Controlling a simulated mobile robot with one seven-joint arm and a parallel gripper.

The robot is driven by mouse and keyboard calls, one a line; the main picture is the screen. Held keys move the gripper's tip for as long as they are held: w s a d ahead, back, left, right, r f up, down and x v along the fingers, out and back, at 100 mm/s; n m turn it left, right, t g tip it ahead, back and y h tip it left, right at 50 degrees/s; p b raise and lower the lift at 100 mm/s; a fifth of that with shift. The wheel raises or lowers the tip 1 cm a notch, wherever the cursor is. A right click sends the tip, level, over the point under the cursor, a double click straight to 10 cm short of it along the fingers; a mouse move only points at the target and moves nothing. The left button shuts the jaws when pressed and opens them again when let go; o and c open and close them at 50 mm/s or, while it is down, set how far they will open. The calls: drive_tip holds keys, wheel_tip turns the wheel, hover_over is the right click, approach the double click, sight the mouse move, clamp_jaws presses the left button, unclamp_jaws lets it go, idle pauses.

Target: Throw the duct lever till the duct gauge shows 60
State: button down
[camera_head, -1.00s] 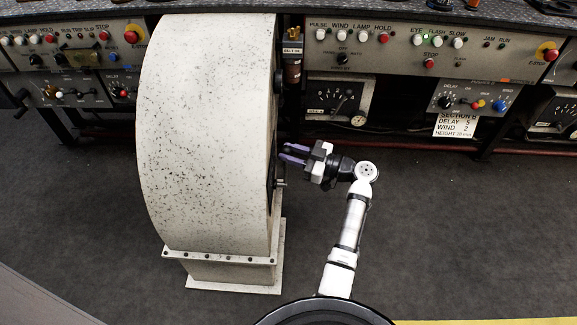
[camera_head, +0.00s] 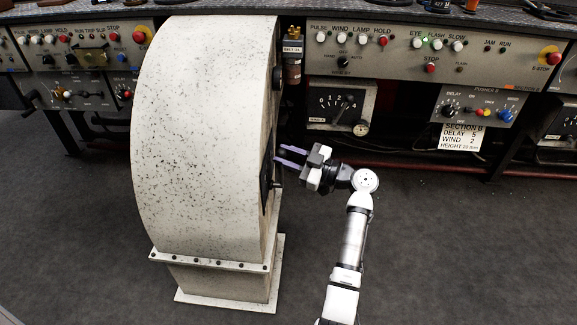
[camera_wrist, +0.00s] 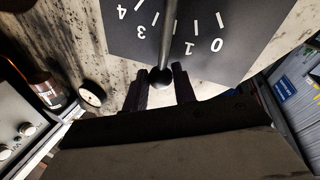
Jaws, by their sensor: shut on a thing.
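The duct lever (camera_wrist: 167,42) is a thin metal rod with a dark ball knob (camera_wrist: 160,76). In the wrist view it lies across a dark plate (camera_wrist: 200,65) numbered 0 to 4, between the 1 and the 3. My gripper (camera_wrist: 160,88) is shut on the knob, a finger on each side. In the head view my gripper (camera_head: 285,157) is at the right side of a speckled white housing (camera_head: 205,130); the plate is edge-on and the knob cannot be made out.
A control desk (camera_head: 400,45) with buttons runs along the back. Under it hang a square meter (camera_head: 342,104), a knob box (camera_head: 478,105) and a paper sign (camera_head: 460,136). A brown cylinder (camera_head: 292,70) stands beside the housing. The dark floor (camera_head: 460,240) at right is clear.

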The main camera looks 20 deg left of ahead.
idle(0.3)
drive_tip(key=c, duration=1.1)
unclamp_jaws()
drive_tip(key=shift+c, duration=0.2)
drive_tip(key=shift+d, duration=0.1)
drive_tip(key=d+f, duration=0.1)
drive_tip(key=d, duration=1.2)
drive_tip(key=shift+s+d+f, duration=0.15)
drive_tip(key=shift+d+f, duration=0.1)
drive_tip(key=shift+d, duration=0.1)
